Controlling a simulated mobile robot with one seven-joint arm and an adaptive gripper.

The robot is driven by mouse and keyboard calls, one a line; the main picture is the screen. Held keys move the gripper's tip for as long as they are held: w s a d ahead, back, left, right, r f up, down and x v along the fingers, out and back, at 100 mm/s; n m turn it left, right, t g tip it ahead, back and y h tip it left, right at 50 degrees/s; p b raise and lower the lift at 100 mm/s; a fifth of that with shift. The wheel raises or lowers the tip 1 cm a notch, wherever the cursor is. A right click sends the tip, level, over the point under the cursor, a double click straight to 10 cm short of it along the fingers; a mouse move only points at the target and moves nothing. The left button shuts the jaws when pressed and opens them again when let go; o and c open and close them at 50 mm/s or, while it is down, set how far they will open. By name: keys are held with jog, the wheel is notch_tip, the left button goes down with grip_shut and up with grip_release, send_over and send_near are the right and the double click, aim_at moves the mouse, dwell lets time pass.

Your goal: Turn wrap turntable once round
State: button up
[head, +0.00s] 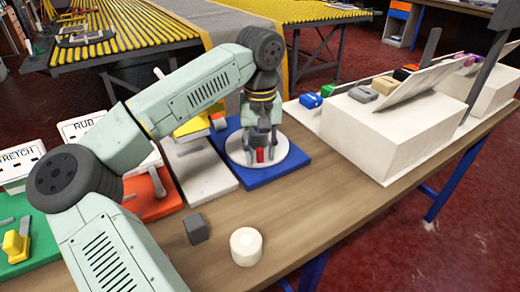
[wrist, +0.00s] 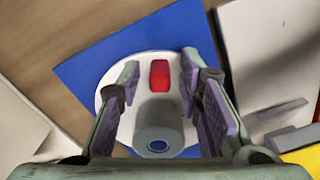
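The wrap turntable is a round white disc (head: 239,152) on a blue base (head: 293,163). The disc also shows in the wrist view (wrist: 112,78). A red block (wrist: 160,76) stands off-centre on the disc; it is also in the head view (head: 260,155). A grey upright cylinder (wrist: 158,125) with a blue-ringed hole on top stands on the disc, closer to my gripper than the red block. My gripper (wrist: 163,92) points down over the disc, fingers apart on either side of the cylinder. A gap shows at each finger. Finger contact with the disc cannot be told.
Left of the blue base are a white board (head: 205,172), an orange-red board (head: 160,200) and a green board (head: 38,240). A grey block (head: 196,229) and a white roll (head: 246,246) lie in front. White boxes (head: 375,140) stand right. Bare wood lies between.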

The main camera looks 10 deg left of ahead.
notch_tip(320, 180, up, 12)
dwell(0.7)
